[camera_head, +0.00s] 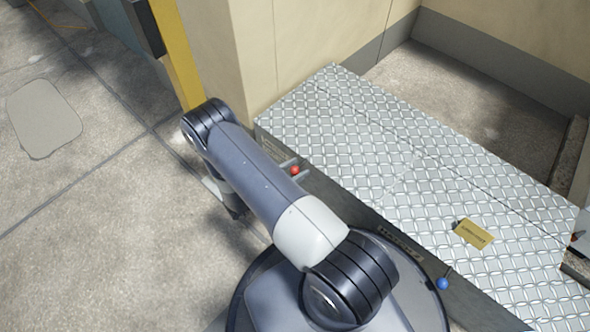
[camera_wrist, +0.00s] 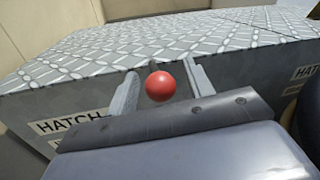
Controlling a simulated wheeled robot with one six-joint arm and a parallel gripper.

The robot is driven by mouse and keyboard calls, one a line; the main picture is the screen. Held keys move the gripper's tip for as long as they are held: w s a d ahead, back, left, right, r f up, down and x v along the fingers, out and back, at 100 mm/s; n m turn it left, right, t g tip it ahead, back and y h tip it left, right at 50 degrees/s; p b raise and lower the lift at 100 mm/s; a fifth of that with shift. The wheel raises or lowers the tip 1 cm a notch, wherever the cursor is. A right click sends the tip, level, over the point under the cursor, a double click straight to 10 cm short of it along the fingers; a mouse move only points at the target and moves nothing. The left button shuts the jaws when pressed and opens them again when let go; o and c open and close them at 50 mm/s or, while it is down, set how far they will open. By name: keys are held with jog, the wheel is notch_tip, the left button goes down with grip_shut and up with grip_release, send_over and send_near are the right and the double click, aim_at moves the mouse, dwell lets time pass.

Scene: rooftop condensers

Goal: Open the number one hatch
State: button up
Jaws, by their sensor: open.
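The hatch box has a diamond-plate metal top (camera_head: 400,150) and stands against the beige wall. A red ball knob (camera_head: 295,170) is on its front side near the left end. In the wrist view the red knob (camera_wrist: 160,86) sits between the two fingers of my gripper (camera_wrist: 162,82), which is open around it. I cannot tell whether the fingers touch it. A label reading "HATCH" (camera_wrist: 68,122) is on the front face to the left; its number is hidden by my gripper. A blue ball knob (camera_head: 442,284) is farther right on the same front.
A yellow tag (camera_head: 473,234) lies on the plate top at the right. A yellow post (camera_head: 176,55) stands by the wall corner, near my arm. The concrete floor (camera_head: 80,215) to the left is clear. A recessed floor area lies behind the box.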

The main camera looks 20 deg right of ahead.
grip_shut()
dwell(0.5)
